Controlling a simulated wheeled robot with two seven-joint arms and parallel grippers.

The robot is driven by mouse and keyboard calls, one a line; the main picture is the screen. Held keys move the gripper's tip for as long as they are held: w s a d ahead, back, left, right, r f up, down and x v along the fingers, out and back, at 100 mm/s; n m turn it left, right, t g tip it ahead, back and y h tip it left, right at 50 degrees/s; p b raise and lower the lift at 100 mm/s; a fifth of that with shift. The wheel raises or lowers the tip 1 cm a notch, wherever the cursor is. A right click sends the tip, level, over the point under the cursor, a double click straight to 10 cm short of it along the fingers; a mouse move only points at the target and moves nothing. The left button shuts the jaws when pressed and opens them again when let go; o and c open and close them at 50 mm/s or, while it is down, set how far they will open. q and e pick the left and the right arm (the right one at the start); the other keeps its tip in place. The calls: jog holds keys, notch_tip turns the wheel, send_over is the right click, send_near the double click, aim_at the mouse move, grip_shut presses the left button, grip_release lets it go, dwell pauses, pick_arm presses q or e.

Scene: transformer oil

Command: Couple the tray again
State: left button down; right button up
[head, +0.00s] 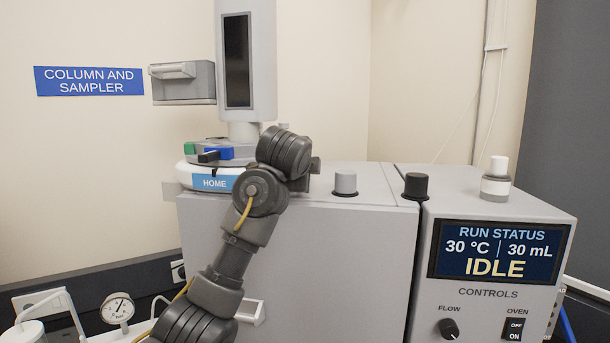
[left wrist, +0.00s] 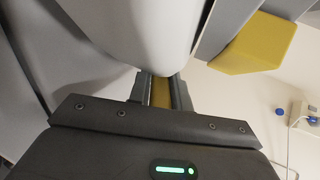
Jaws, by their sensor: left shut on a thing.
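The round sampler tray (head: 190,177) has a white rim with a blue HOME label, under a grey tower (head: 262,60). On its grey top sit a green block (head: 190,148), a blue block (head: 218,152) and a black lever (head: 208,157). My left arm reaches up in front of the tray's right side and hides part of it. In the left wrist view my left gripper (left wrist: 160,92) is shut on a narrow yellow part (left wrist: 161,91), just below a large white rounded body (left wrist: 135,35). My own arm hides the fingertips in the head view. My right gripper is not in view.
A grey box (head: 183,83) juts from the tower's left. The display (head: 500,252) reads IDLE. A yellow wedge (left wrist: 255,45) shows in the left wrist view.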

pick_arm(q)
jog(key=c, duration=1.3)
grip_release()
jog(key=shift+s, duration=0.1)
jog(key=shift+s+r+b, duration=0.1)
jog(key=shift+s+b, duration=0.25)
jog(key=b+v, duration=0.3)
jog(key=v, duration=0.5)
jog(key=shift+s+r+b, duration=0.2)
jog(key=shift+s+b, duration=0.15)
jog(key=shift+s, duration=0.05)
jog(key=shift+s+a+r, duration=0.15)
jog(key=shift+s+r, duration=0.15)
jog(key=shift+s, duration=0.2)
